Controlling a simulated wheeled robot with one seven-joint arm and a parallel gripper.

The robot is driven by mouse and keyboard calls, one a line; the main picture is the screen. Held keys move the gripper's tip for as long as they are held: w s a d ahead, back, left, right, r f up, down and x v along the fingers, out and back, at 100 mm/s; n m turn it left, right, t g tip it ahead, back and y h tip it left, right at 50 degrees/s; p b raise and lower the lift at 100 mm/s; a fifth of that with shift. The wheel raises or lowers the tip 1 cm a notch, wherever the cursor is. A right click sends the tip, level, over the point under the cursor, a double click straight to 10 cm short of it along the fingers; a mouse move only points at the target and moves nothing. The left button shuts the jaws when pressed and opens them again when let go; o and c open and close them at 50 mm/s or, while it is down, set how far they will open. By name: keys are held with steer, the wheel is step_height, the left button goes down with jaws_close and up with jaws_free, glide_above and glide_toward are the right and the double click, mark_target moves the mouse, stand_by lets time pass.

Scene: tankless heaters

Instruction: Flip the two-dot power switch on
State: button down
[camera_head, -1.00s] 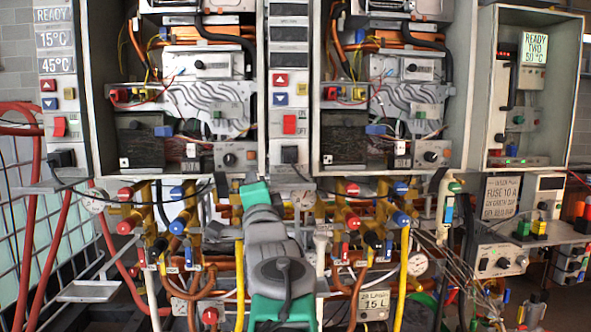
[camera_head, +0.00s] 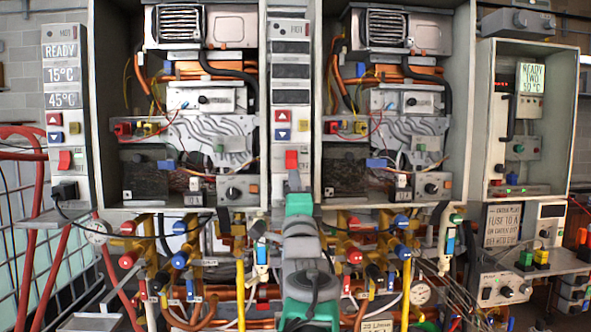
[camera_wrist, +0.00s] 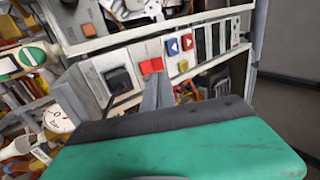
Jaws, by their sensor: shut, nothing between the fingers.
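A red rocker switch (camera_head: 291,160) sits on the middle control strip, below the red and blue arrow buttons; it also shows in the wrist view (camera_wrist: 151,66). Another red rocker switch (camera_head: 65,160) is on the left control strip. I cannot make out dots on either. My gripper (camera_head: 294,181) is shut and empty, pointing up just below the middle switch. In the wrist view its fingertips (camera_wrist: 157,84) overlap the panel just under the switch; I cannot tell whether they touch it. The middle strip's display windows (camera_head: 290,72) are dark.
The left strip's displays (camera_head: 60,74) are lit, reading READY, 15°C and 45°C. A black plug (camera_wrist: 119,80) sits beside the middle switch. Pipes and coloured valves (camera_head: 180,260) crowd below the heaters. An open grey cabinet (camera_head: 483,130) stands at the right.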

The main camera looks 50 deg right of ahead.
mark_target(293, 154)
steer(key=p+x, duration=0.6)
steer(key=shift+r, duration=0.3)
steer(key=shift+w+d+p, duration=0.45)
steer(key=shift+d+p, duration=0.05)
steer(key=shift+p, duration=0.4)
steer(key=shift+s+d+r, duration=0.1)
